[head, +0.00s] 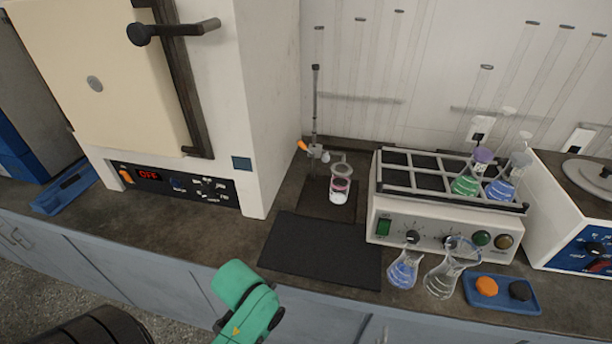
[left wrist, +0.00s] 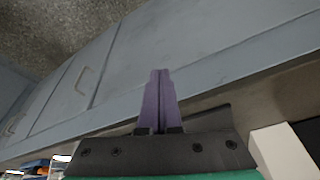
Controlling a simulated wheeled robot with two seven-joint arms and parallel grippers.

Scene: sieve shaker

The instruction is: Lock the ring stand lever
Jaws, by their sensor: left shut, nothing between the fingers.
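The ring stand (head: 315,100) is a thin upright rod on a dark base, behind the black mat on the bench. Its lever (head: 302,146) is small and orange and sticks out up-left from the clamp (head: 318,152). A ring with a small glass vessel (head: 340,188) with pink and white contents is at its right. I cannot tell the lever's lock state. My left gripper (left wrist: 160,73) shows in the left wrist view with purple fingers together and empty, in front of the grey cabinet fronts, away from the stand. My right gripper is not in view.
A black mat (head: 322,252) lies clear in front of the stand. A white oven (head: 270,100) stands left. A tube rack shaker (head: 440,215) stands right, with flasks (head: 404,270) and a blue tray (head: 500,294) before it. Cabinet fronts (left wrist: 110,70) lie below the bench edge.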

